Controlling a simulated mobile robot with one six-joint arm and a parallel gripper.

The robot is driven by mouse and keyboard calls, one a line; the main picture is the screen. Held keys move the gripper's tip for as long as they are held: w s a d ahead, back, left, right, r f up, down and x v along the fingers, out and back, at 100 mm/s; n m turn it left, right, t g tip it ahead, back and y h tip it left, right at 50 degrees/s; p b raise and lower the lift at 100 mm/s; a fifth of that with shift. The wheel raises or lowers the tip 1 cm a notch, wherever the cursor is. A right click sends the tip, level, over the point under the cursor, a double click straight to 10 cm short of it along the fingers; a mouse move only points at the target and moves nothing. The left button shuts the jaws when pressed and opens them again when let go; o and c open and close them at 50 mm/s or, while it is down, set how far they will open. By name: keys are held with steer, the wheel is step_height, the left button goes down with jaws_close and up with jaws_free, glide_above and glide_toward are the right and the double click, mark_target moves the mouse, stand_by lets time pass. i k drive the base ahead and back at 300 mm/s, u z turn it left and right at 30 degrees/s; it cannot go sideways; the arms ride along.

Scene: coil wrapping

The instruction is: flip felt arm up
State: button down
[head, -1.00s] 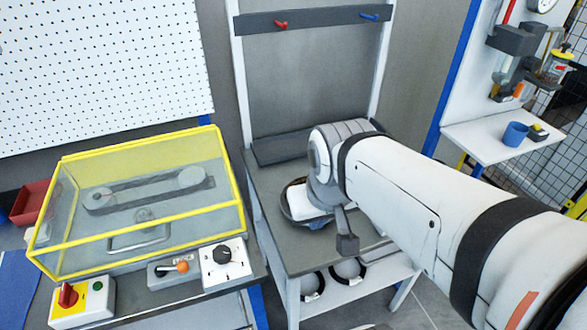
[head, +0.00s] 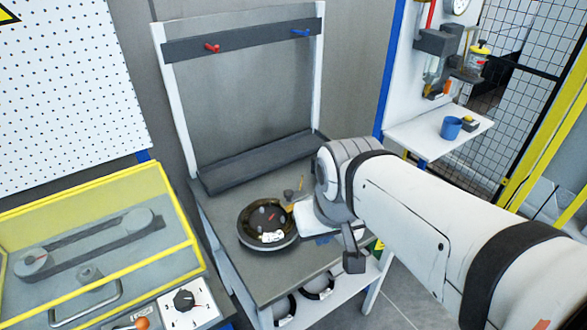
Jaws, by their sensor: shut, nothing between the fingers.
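My arm reaches in from the right and ends over the right side of the grey bench (head: 262,284). The fingers of my gripper are not visible; my wrist hides them, and a dark grey part hangs below it. I cannot make out the felt arm for certain. A small tan piece with a thin upright rod (head: 294,193) stands on the bench just left of my wrist. A dark round dish-like ring (head: 249,238), with small red and white parts inside, sits on the bench to the left, apart from my wrist.
A rack with a red peg (head: 211,47) and a blue peg (head: 300,33) rises behind the bench. A yellow-framed clear guard (head: 180,205) stands at left. Black rings (head: 318,287) lie on the lower shelf. A blue cup (head: 452,127) stands on the right-hand shelf.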

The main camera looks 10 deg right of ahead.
mark_target(287, 204)
steer(key=u, duration=2)
steer(key=k, duration=0.9)
steer(key=z, duration=1.3)
steer(key=i, duration=1)
steer(key=z, duration=0.05)
